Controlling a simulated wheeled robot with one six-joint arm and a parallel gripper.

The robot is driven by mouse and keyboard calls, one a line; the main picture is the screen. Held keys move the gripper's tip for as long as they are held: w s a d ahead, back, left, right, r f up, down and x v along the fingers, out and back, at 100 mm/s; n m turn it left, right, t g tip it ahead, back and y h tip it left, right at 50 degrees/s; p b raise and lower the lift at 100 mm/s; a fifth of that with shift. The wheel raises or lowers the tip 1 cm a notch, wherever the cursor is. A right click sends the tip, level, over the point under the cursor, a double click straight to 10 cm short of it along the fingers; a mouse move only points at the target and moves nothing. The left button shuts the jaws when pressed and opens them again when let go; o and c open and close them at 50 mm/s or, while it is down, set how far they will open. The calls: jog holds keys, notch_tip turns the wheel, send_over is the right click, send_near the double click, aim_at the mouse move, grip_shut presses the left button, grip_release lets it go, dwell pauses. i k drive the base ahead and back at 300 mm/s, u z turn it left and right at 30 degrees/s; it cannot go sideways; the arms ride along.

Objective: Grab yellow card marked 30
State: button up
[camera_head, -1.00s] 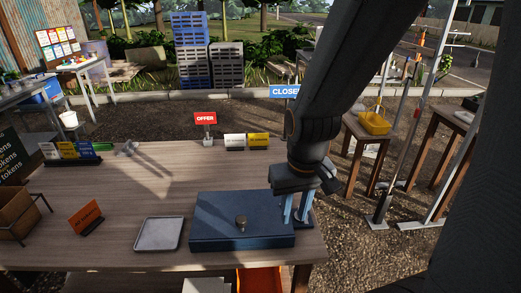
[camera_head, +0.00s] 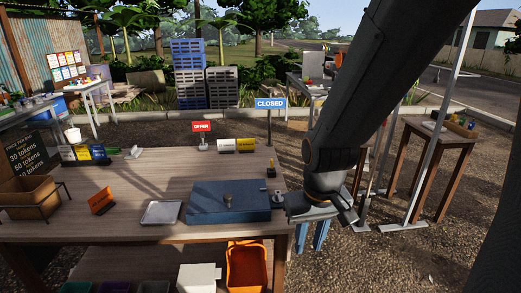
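A yellow card (camera_head: 246,145) stands beside a white card (camera_head: 226,145) at the back of the wooden table; its print is too small to read. Another yellow card (camera_head: 68,153) stands with green, blue and white cards in a dark holder at the table's back left; its marking is also unreadable.
A blue box (camera_head: 229,202), a grey tray (camera_head: 161,212) and an orange sign (camera_head: 101,201) stand on the table (camera_head: 130,231). An OFFER sign (camera_head: 201,127) and a CLOSED sign (camera_head: 270,103) rise at the back. An orange crate (camera_head: 246,268) is below.

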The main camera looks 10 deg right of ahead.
aim_at(249, 145)
jog(key=z, duration=1.25)
jog(key=i, duration=2.8)
jog(key=u, duration=2.35)
jog(key=i, duration=0.45)
